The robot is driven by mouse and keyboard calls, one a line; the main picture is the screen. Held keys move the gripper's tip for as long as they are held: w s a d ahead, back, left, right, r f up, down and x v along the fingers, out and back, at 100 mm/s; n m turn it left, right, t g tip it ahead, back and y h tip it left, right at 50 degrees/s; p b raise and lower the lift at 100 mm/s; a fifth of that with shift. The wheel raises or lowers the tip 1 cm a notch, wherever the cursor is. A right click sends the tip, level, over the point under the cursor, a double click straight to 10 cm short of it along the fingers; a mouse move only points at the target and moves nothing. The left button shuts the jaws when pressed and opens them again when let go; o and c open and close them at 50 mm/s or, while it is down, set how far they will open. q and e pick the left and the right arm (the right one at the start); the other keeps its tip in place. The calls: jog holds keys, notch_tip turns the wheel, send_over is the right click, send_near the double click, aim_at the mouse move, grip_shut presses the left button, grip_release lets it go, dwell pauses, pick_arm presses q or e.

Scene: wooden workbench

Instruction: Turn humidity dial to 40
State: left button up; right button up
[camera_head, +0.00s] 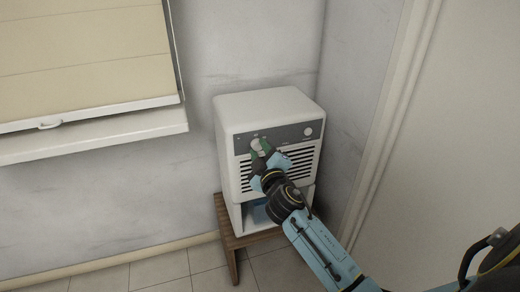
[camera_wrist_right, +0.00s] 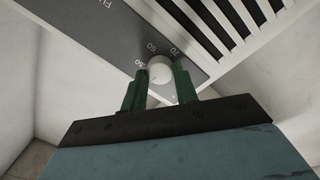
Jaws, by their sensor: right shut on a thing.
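The white dehumidifier (camera_head: 272,108) stands upright with a dark control panel across its upper front. The humidity dial (camera_head: 257,144) is a round white knob at the left part of that panel. In the right wrist view the dial (camera_wrist_right: 160,69) sits between the green fingers, with printed numbers 50, 60 and 70 around it. My right gripper (camera_head: 262,148) reaches up from the lower right and is shut on the dial. The dial's pointer mark cannot be made out. My left gripper is not in view.
A second white knob (camera_head: 308,132) is at the right end of the panel. The unit stands on a small wooden stool (camera_head: 230,240) in the room corner. A window sill (camera_head: 95,135) juts out at left, and a white door (camera_head: 450,140) is at right.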

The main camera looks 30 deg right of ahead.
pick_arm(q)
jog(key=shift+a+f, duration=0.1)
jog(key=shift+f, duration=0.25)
pick_arm(e)
jog(key=shift+n, duration=0.4)
jog(key=o, duration=1)
jog(key=shift+c, duration=0.2)
jog(key=shift+s+a, duration=0.15)
jog(key=shift+s, duration=0.4)
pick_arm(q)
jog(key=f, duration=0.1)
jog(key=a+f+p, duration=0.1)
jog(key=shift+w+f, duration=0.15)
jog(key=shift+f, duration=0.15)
pick_arm(e)
jog(key=v, duration=1.2)
jog(key=shift+s, duration=0.15)
